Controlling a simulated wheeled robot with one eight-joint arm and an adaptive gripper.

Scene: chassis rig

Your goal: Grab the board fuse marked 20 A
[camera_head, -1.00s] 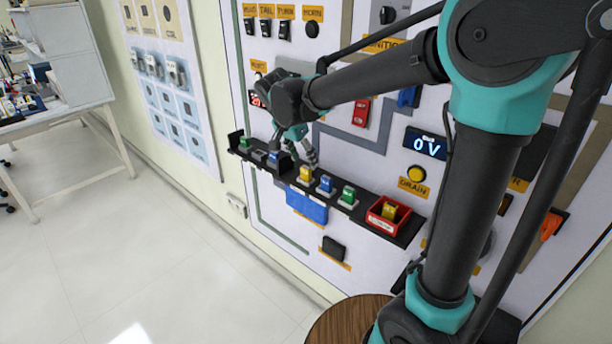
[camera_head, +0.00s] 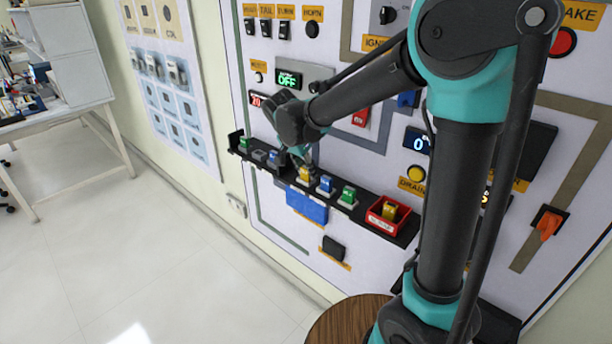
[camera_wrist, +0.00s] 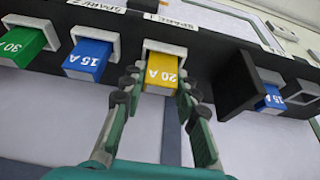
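The yellow fuse marked 20 A (camera_wrist: 161,70) sits in a white socket on the black rail in the wrist view. It is also visible in the head view (camera_head: 304,174), just below my gripper. My gripper (camera_wrist: 160,86) is open, with one fingertip on each side of the yellow fuse. Small gaps show between the fingertips and the fuse. In the head view my wrist hides most of my fingers (camera_head: 301,161).
A blue 15 A fuse (camera_wrist: 88,58) and a green 30 A fuse (camera_wrist: 22,45) stand left in the wrist view. A black block (camera_wrist: 240,85) and another blue fuse (camera_wrist: 271,98) are right. In the head view, a red bin (camera_head: 376,220) holds another yellow fuse (camera_head: 389,210).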

